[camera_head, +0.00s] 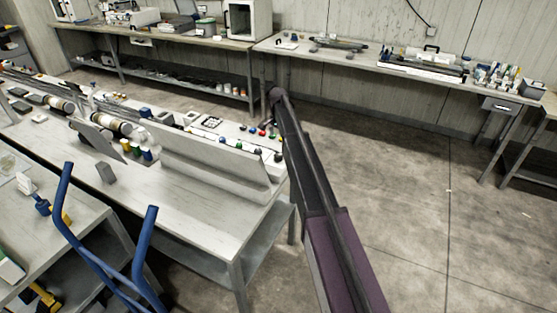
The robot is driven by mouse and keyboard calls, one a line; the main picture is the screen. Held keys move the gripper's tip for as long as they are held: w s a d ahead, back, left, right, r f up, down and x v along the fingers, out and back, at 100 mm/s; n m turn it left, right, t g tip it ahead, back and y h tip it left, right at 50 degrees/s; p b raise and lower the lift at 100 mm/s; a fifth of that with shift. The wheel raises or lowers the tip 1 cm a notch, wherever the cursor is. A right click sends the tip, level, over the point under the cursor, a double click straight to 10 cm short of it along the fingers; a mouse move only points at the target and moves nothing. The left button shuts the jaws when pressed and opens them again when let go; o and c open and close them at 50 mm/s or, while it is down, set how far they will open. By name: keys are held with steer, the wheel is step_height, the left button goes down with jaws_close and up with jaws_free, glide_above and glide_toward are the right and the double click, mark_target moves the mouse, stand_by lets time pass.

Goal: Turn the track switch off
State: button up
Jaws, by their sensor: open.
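I cannot pick out the track switch for certain in the head view. A long light-grey channel or panel (215,160) runs along the middle workbench (150,200). Small coloured knobs or caps, including a red one (262,132) and a green one (271,136), sit at the bench's far right end, close to my arm in the picture. What they are is too small to tell. My dark arm link rises from the lower right to a joint near the top middle. My gripper is not visible.
Cylindrical core liners (110,122) lie on the bench's left. A small grey block (105,172) stands on its bare front. A blue tubular frame (105,245) is in the left foreground. Benches with equipment line the back wall (340,62). The concrete floor (440,210) at right is clear.

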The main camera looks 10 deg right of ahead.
mark_target(278, 155)
steer(key=shift+f+b, duration=5)
steer(key=shift+f, duration=0.25)
steer(key=shift+c, duration=0.2)
steer(key=c, duration=1.1)
